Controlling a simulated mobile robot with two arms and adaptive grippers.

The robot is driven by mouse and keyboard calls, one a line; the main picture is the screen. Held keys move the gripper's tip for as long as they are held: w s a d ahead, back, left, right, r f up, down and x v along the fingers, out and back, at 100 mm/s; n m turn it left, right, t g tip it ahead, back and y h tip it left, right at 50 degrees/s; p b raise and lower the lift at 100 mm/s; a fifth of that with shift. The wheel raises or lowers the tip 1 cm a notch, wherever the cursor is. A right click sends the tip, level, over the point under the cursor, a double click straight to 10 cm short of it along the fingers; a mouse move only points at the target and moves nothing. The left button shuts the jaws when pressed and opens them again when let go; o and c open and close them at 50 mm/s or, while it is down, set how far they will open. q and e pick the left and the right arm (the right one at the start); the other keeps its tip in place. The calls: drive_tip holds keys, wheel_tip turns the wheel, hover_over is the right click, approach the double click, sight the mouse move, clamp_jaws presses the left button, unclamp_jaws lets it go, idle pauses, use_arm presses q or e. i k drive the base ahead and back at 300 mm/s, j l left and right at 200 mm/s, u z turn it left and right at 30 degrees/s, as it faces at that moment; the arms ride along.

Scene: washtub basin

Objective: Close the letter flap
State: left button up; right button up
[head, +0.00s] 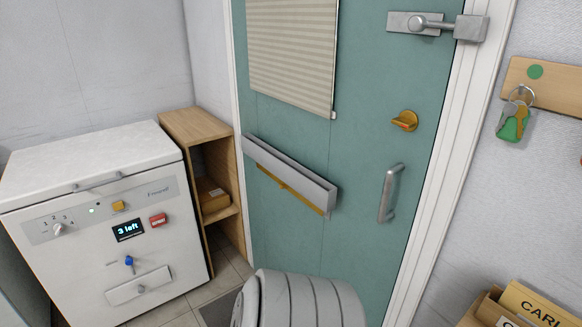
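The letter flap (290,172) is a long light-grey bar across the lower middle of the teal door (350,150). It stands out from the door, with its top face and front edge showing. A thin brass-coloured strip (290,190) shows just under it. What lies behind the flap is hidden. Neither of my grippers is in the head view.
To the right of the flap are a door handle (391,194) and an orange knob (405,121). A latch (440,24) is above them. A wooden shelf (195,124) and white chest appliance (95,165) stand left. Keys (516,115) hang at right.

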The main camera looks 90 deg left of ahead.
sight(283, 184)
drive_tip(key=u, duration=2.8)
